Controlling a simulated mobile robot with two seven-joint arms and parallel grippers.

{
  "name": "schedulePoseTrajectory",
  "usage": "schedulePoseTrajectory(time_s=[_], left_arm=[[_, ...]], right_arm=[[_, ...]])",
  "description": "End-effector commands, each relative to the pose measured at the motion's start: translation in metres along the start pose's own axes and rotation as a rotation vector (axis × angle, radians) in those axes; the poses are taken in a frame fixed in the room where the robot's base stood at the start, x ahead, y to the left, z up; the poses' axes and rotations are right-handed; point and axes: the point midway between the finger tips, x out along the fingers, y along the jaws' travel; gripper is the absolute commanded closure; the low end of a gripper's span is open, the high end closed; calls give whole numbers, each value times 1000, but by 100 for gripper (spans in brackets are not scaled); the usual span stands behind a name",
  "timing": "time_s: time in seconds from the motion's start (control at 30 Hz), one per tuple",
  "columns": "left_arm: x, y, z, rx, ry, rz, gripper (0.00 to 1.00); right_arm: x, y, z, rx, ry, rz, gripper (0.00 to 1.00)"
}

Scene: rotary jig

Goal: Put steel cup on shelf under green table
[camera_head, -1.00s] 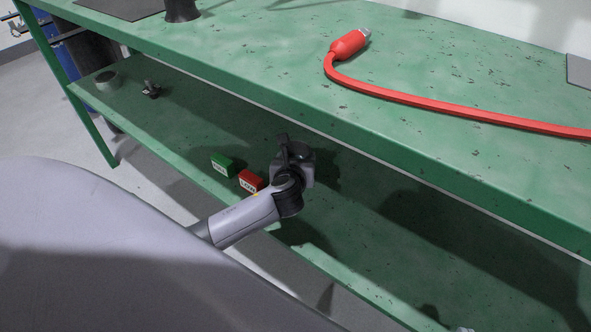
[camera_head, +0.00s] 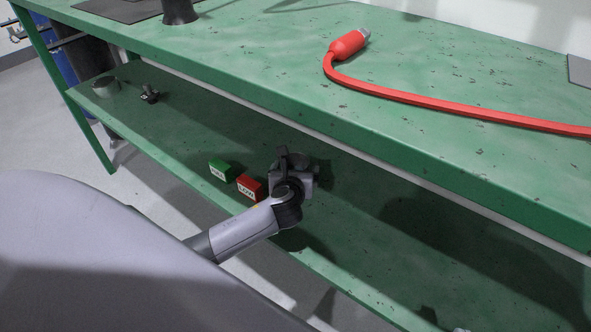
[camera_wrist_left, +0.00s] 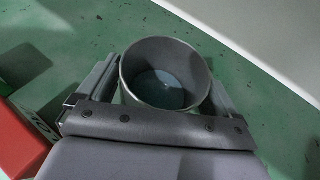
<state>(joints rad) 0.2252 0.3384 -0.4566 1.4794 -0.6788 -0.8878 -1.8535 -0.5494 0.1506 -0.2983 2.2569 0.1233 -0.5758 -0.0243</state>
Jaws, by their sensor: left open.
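The steel cup (camera_wrist_left: 165,75) is seen from above in the left wrist view, open end up, over the green shelf surface. My left gripper (camera_wrist_left: 163,85) is open, with one finger on each side of the cup. I cannot tell whether the fingers touch it. In the head view the left gripper (camera_head: 293,166) is over the lower shelf (camera_head: 200,130) of the green table (camera_head: 250,65). The cup (camera_head: 303,159) is mostly hidden behind the gripper there. My right gripper does not show.
A green box (camera_head: 222,169) and a red box (camera_head: 249,187) stand on the shelf just left of the gripper. A grey round item (camera_head: 105,87) and a small dark part (camera_head: 150,94) are at its far left. A red hose (camera_head: 430,101) lies on the tabletop. The shelf right of the gripper is mostly clear.

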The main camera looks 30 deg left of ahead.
Motion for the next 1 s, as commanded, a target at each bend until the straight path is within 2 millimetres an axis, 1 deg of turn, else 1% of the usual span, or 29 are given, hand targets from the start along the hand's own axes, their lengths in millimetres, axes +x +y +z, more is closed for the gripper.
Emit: schedulePoseTrajectory(time_s=[0.07,0.17,0.23,0.4,0.5,0.6,0.7,0.8,1.0], left_arm=[[-6,0,2,1,1,-1,7],[-21,0,3,1,1,-1,7],[-35,0,4,0,2,-2,7],[-73,0,4,1,2,-2,7],[-92,0,4,0,1,-2,7],[-107,0,2,1,2,-1,7],[-116,0,2,0,0,0,7],[-120,0,1,0,0,1,7],[-121,0,1,-1,-1,0,7]], right_arm=[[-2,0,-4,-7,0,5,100],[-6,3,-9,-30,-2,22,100],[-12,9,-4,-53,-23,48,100],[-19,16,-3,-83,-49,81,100],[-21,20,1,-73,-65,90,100],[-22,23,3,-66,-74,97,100],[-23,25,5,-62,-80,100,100],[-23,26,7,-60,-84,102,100],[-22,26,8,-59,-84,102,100]])
